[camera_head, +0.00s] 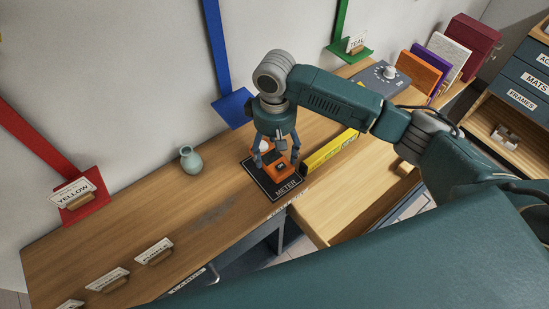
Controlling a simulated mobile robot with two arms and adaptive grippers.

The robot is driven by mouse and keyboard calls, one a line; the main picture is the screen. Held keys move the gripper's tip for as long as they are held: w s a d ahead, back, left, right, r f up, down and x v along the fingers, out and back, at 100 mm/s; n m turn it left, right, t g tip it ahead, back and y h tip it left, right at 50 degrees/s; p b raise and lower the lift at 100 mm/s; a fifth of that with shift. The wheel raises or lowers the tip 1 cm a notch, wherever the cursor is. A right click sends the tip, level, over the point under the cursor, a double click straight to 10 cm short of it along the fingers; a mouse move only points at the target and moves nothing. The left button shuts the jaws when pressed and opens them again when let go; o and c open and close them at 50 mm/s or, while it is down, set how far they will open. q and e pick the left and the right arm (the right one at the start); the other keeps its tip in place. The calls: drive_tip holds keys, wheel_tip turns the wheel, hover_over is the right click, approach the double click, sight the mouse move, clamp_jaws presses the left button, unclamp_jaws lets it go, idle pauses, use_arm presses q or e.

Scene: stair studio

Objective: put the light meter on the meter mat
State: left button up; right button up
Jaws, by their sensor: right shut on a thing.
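The light meter (281,167) is a small orange device with a dark panel and a white dome. The meter mat (286,189) is a black mat with a thin pale border and the word METER, lying on the wooden counter. My right gripper (277,157) points down over the mat with its fingers shut around the light meter. The meter appears within the mat's outline; I cannot tell whether it touches the mat or is just above it. The fingers hide part of the meter. My left gripper is not in view.
A small grey-green vase (191,160) stands to the left. Several name cards line the counter's front left. The counter left of the mat is mostly clear.

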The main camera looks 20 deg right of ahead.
sight(275, 161)
drive_tip(key=shift+f, duration=0.35)
wheel_tip(275, 161, down, 4)
drive_tip(key=shift+f, duration=0.1)
drive_tip(key=o, duration=1.2)
drive_tip(key=shift+o, duration=0.2)
wheel_tip(275, 161, up, 12)
drive_tip(key=shift+r+b, duration=0.1)
drive_tip(key=shift+b, duration=0.65)
